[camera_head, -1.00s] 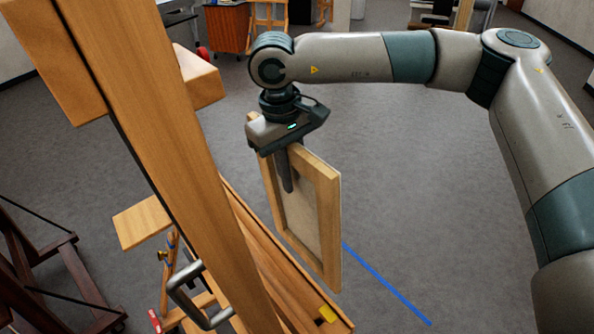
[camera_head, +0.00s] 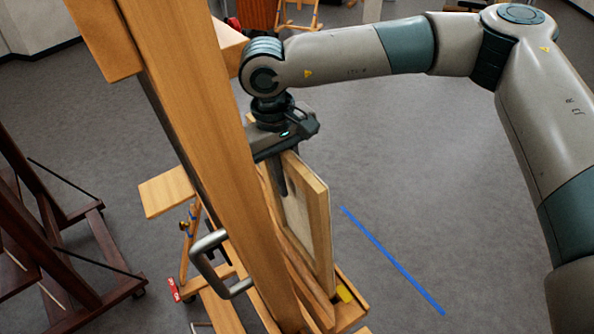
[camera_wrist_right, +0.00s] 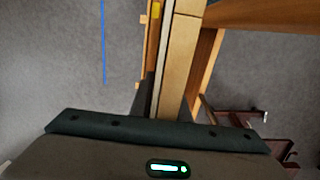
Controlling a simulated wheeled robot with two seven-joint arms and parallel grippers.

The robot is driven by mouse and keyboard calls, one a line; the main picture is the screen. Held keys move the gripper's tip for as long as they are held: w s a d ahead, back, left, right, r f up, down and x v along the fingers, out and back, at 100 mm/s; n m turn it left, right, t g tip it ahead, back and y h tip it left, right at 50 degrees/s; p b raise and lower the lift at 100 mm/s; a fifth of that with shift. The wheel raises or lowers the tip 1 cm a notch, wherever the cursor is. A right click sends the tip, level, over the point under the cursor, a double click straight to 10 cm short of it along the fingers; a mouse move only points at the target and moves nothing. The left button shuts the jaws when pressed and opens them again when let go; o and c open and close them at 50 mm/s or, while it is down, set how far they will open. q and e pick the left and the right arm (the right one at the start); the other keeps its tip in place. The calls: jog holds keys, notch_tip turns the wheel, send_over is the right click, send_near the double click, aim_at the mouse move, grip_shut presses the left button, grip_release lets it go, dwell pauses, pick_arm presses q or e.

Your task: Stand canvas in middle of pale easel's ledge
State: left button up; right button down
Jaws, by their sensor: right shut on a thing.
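The canvas (camera_head: 317,215) shows its pale wooden stretcher frame and back in the head view. It hangs upright, edge-on, close beside the pale easel (camera_head: 205,130). My right gripper (camera_head: 281,178) is shut on the canvas's top edge, with one finger visible against its back. The easel's ledge (camera_head: 350,308) shows at the lower right, just below the canvas's bottom corner; I cannot tell whether they touch. In the right wrist view the canvas (camera_wrist_right: 180,62) runs down between the fingers. My left gripper is not in view.
A dark red-brown easel (camera_head: 75,240) stands at the left. A metal handle (camera_head: 212,270) sticks out from the pale easel's post. A yellow piece (camera_head: 344,293) sits on the ledge. A blue line (camera_head: 390,258) marks the open grey floor at the right.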

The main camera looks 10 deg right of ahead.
jog(key=shift+s+a+f+b, duration=0.2)
jog(key=shift+a+f+b, duration=0.35)
jog(key=shift+f, duration=0.3)
jog(key=shift+s+a+f+b, duration=0.15)
jog(key=shift+a+f+b, duration=0.4)
jog(key=shift+f, duration=0.3)
jog(key=c, duration=1.6)
grip_release()
jog(key=shift+r, duration=0.1)
